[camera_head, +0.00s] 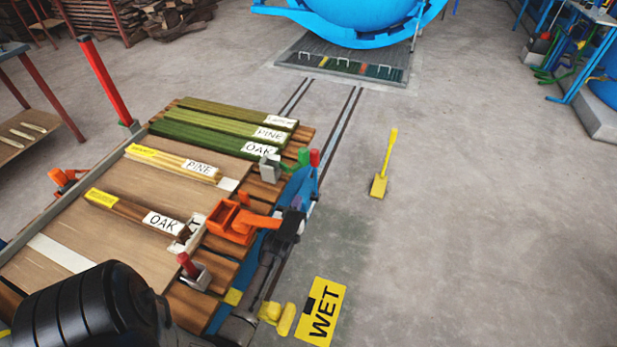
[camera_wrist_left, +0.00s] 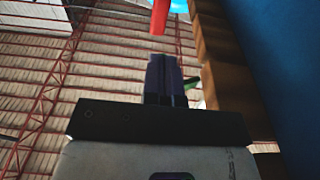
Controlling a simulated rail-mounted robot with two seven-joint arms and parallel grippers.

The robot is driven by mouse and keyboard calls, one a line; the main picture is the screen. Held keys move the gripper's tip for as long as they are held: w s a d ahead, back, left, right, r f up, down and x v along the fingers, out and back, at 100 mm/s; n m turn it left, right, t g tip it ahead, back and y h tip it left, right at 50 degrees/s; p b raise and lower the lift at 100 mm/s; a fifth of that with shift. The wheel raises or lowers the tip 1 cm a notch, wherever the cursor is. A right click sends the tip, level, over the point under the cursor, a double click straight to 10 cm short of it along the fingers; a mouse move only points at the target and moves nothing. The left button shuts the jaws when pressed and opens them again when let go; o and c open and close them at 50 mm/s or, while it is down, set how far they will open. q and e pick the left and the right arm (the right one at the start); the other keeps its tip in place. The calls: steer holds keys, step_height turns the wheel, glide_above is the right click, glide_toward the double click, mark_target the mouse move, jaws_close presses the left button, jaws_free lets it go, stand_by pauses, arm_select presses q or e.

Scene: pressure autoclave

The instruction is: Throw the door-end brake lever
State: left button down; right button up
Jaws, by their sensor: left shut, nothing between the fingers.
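A red-tipped lever (camera_head: 315,158) stands upright at the cart's blue edge, at the end towards the autoclave. A green-tipped one (camera_head: 303,157) is right beside it. My left gripper (camera_head: 298,201) is shut and empty, low beside the blue edge and just on the near side of the red lever. In the left wrist view, the shut dark fingers (camera_wrist_left: 164,80) point up the frame towards a red bar (camera_wrist_left: 160,16). A gap shows in the picture between them; I cannot tell if they touch in depth. The levers' lower ends are hidden. My right gripper is out of view.
The cart deck (camera_head: 120,200) carries labelled wood bundles. An orange bracket (camera_head: 232,222) and another red-tipped handle (camera_head: 187,263) stand near my left arm. Rails lead to the blue autoclave (camera_head: 360,15). A yellow shovel (camera_head: 380,183) and WET sign (camera_head: 320,312) lie on otherwise open floor.

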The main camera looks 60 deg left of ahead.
mark_target(314, 164)
arm_select(q)
steer(key=b+x, duration=0.5)
steer(key=x, duration=0.6)
steer(key=shift+w+a+f, duration=0.1)
steer(key=shift+w+a, duration=0.2)
steer(key=shift+b+x, duration=0.55)
steer(key=shift+x, duration=0.5)
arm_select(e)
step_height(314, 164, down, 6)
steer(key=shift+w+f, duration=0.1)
